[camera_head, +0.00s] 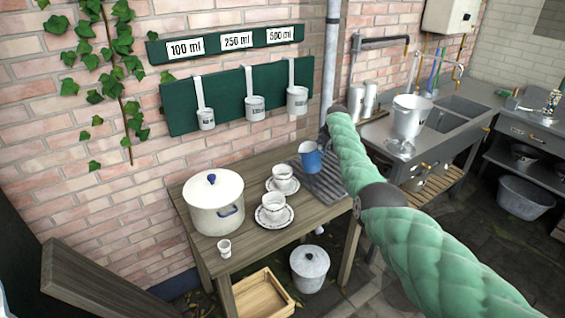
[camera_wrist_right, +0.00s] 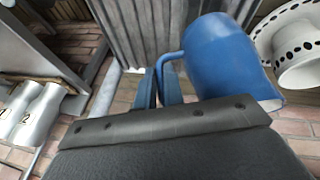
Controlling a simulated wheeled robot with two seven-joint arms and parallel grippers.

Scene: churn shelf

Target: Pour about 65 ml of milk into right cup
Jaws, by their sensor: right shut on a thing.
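My right gripper (camera_wrist_right: 158,88) is shut on the handle of a blue jug (camera_wrist_right: 225,60). In the head view the jug (camera_head: 310,158) is held over the grey ribbed drainer at the table's right end and looks roughly upright. Its contents are not visible. Two white cups stand on patterned saucers: the right cup (camera_head: 283,172), just left of the jug, and a nearer left cup (camera_head: 272,203). The jug is apart from both. The head view barely shows my right fingers, behind the wrist. My left gripper is not in view.
A large white lidded pot (camera_head: 214,207) and a tiny cup (camera_head: 225,249) stand on the left of the wooden table (camera_head: 240,262). Measuring ladles (camera_head: 255,107) hang on the green board behind. A sink (camera_head: 440,120) with a white bucket (camera_head: 411,115) is at right.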

